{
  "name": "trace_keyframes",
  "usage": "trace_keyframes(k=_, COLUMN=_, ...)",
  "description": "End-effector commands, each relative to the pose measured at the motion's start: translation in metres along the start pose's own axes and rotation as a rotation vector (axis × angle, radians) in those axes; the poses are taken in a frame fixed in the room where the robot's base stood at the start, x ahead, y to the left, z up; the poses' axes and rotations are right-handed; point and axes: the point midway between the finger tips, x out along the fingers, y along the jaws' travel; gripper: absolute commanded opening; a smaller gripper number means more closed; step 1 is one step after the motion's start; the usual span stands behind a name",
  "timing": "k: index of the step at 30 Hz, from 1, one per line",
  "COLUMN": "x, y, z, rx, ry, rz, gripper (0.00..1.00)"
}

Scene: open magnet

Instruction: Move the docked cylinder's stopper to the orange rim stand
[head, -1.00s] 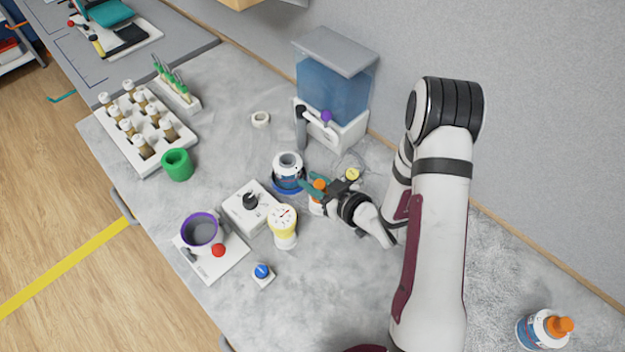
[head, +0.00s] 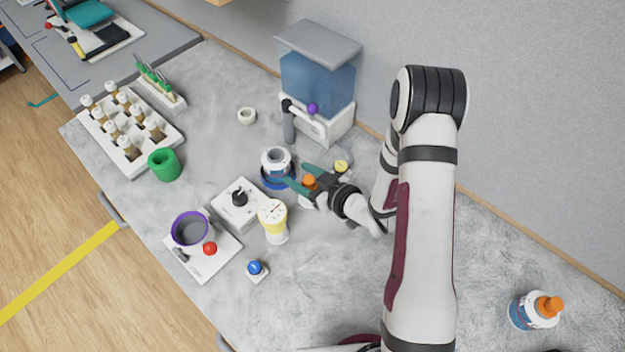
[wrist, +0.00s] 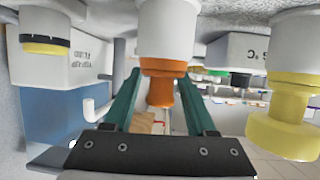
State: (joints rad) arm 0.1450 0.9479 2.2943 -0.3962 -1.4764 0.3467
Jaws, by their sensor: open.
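My gripper (head: 298,176) has teal fingers, spread open and holding nothing. A white body with an orange top (head: 309,181) stands at the fingers. In the wrist view its orange collar and narrower knob (wrist: 161,90) show between the two fingers (wrist: 160,100), with clear gaps at the sides. The picture there is upside down, so the white body is at the top. A white and blue cylinder (head: 276,156) sits in a blue ring base just left of the fingertips. I cannot tell which of these is the docked cylinder or the orange rim stand.
A blue water tank (head: 318,80) stands behind. A yellow-topped item (head: 342,167) is close on the right. The front bench is mostly clear.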

Motion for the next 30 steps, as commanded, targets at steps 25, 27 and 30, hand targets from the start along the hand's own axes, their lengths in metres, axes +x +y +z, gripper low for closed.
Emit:
trace_keyframes(k=25, x=-0.159, y=0.076, z=0.006, rx=0.082, ry=-0.49, rz=0.374, gripper=0.57)
trace_keyframes(k=27, x=-0.195, y=0.081, z=-0.003, rx=0.207, ry=-0.638, rz=0.531, gripper=0.57)
trace_keyframes(k=30, x=-0.243, y=0.047, z=-0.019, rx=0.466, ry=-0.787, rz=0.679, gripper=0.57)
